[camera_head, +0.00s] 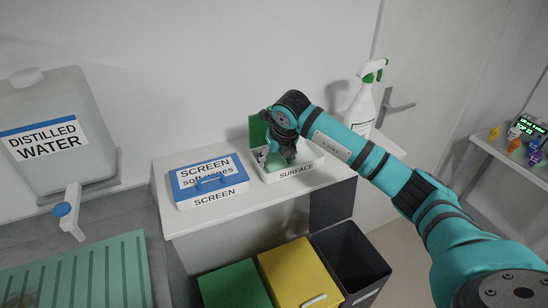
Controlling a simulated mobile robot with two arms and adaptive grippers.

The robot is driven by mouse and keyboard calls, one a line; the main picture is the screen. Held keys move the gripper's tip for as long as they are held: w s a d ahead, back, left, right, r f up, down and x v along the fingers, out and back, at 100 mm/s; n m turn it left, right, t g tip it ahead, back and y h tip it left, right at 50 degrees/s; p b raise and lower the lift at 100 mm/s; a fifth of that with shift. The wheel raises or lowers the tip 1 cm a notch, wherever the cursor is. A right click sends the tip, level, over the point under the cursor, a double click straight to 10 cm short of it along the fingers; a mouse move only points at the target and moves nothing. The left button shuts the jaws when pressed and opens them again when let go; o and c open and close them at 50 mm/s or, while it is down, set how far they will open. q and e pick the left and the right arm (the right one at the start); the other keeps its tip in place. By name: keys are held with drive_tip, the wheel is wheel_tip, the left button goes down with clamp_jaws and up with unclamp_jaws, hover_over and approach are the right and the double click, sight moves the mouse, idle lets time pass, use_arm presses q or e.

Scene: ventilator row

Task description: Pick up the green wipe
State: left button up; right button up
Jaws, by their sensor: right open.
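A white box (293,174) labelled SURFACE stands on the white counter, its green lid (257,131) raised at the back. Green material, which looks like the green wipe (274,168), shows inside the box below my gripper. My right gripper (272,156) is open and points down into the box opening. The gripper and wrist hide part of the box's inside, so I cannot tell whether the fingers touch the wipe. My left gripper is not in view.
A closed blue-lidded SCREEN wipes box (208,194) stands just left. A spray bottle (362,104) stands behind my right arm. Green (235,286), yellow (298,272) and dark (350,258) bins stand below the counter (180,221). A distilled water container (60,125) is far left.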

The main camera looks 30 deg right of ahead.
drive_tip(key=shift+w+f, duration=0.1)
drive_tip(key=shift+f, duration=0.25)
drive_tip(key=shift+a, duration=0.1)
drive_tip(key=c, duration=0.7)
drive_tip(key=shift+c, duration=0.2)
drive_tip(key=shift+r+b, duration=0.55)
wheel_tip(320, 180, up, 2)
drive_tip(key=shift+r+b, duration=0.15)
drive_tip(key=shift+b, duration=0.7)
drive_tip(key=s+a+r+b, duration=0.1)
drive_tip(key=s+a+b, duration=0.1)
drive_tip(key=s, duration=0.5)
drive_tip(key=s+a+b, duration=0.3)
drive_tip(key=s+a, duration=0.2)
drive_tip(key=s, duration=0.2)
drive_tip(key=shift+s+a+r+b, duration=0.15)
drive_tip(key=shift+r+b, duration=0.15)
drive_tip(key=shift+r, duration=0.05)
